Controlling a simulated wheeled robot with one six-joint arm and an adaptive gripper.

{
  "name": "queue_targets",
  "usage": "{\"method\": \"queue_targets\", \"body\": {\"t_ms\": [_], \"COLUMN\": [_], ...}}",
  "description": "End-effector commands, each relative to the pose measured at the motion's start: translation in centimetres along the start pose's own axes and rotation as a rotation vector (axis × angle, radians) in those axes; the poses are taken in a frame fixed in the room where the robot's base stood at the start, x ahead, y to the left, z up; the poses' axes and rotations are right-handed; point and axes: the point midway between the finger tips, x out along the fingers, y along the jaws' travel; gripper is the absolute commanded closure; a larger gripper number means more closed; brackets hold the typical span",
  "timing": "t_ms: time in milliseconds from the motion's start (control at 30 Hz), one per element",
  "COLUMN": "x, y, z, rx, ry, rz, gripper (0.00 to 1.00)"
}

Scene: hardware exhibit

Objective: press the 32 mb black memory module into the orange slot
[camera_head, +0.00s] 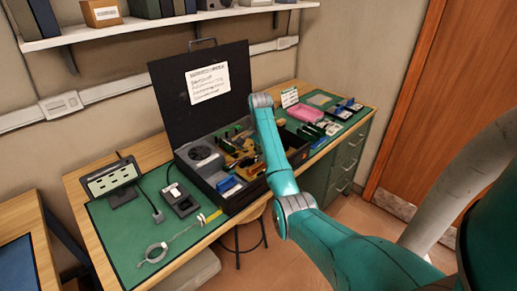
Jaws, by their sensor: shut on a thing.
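The open black case (234,203) stands on the green-topped bench, its lid raised with a white label. Inside it is a board crowded with small parts, some yellow-orange (240,146). I cannot tell which is the orange slot. Dark and green strip-like pieces (313,131) lie on the bench right of the case; I cannot read a 32 mb marking on any. My teal arm reaches from the lower right to the case and covers its right part. I cannot make out my gripper; it seems hidden behind the arm, so what it holds does not show.
A pink tray (305,113) and small boards lie on the right of the bench. A display with a panel (112,180), a dark device (180,199) and a coiled cable (154,252) are on the left. A stool stands below. The raised lid (205,112) walls off the back.

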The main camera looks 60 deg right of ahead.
Motion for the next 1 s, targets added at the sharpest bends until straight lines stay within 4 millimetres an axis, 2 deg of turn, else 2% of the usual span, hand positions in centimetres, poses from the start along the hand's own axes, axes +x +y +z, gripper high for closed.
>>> {"method": "queue_targets", "body": {"t_ms": [233,1000], "x": [0.73,0.76], "y": [0.37,0.36], "z": [0.21,0.28], "rx": [0.001,0.001], "ry": [0.0,0.0], "rz": [-0.001,-0.001], "gripper": [1.0,1.0]}}
